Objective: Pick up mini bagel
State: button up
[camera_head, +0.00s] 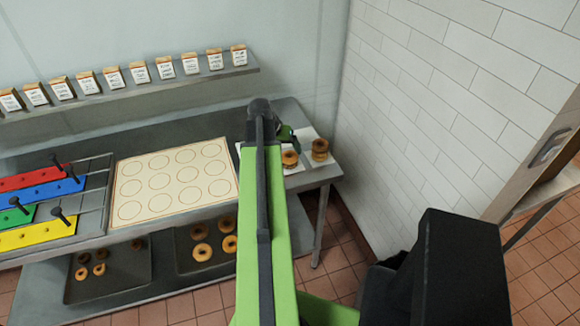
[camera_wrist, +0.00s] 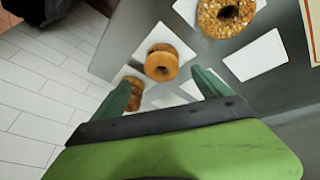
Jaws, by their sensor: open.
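Small brown bagels stand in stacks on white paper squares at the right end of the steel table; two stacks show in the head view, one (camera_head: 290,159) close beside my arm and one (camera_head: 320,150) farther right. In the wrist view, a mini bagel stack (camera_wrist: 161,64) lies ahead, between the lines of my two fingers. Another stack (camera_wrist: 134,94) is partly hidden behind the left finger. My gripper (camera_wrist: 160,78) is open with nothing held between its green fingers. In the head view the gripper (camera_head: 286,134) is mostly hidden by my arm.
A larger topped bagel (camera_wrist: 206,22) lies on paper near an empty white square (camera_wrist: 256,56). A mat with printed circles (camera_head: 175,182) and colored bars (camera_head: 35,192) are to the left. Trays of bagels (camera_head: 110,285) sit below. A tiled wall (camera_head: 440,110) bounds the right.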

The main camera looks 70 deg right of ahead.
aim_at(287, 157)
jog(key=shift+d+f, duration=0.15)
jog(key=shift+f, duration=0.15)
jog(key=b+x, duration=0.5)
jog(key=shift+w+f, duration=0.2)
jog(key=shift+f, duration=0.1)
jog(key=shift+r, duration=0.2)
jog(key=c, duration=1.4)
